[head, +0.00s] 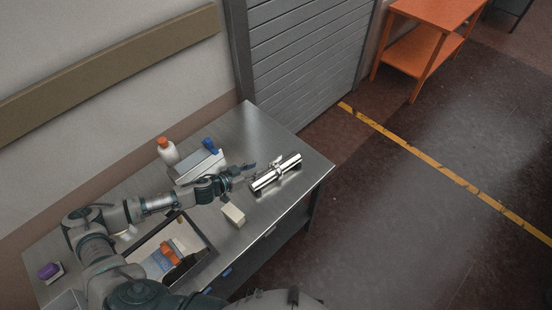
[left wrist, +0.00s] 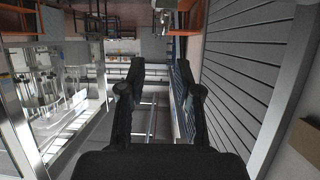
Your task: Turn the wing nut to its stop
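A shiny metal cylinder (head: 275,174) lies near the right end of the steel table. A small bright piece (head: 277,167) stands up at its middle; it may be the wing nut, but it is too small to tell. My left gripper (head: 250,171) is just left of the cylinder, its fingers pointing toward it. In the left wrist view the two dark fingers (left wrist: 159,66) stand apart with nothing held between them. I cannot tell whether a fingertip touches the cylinder. My right gripper is not in view.
The steel table (head: 245,125) also carries a white bottle (head: 168,154) with an orange cap, a grey box (head: 196,168), a pale block (head: 233,214) and a purple-topped item (head: 48,271). A grey shutter (head: 300,50) stands behind. The table's right corner is clear.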

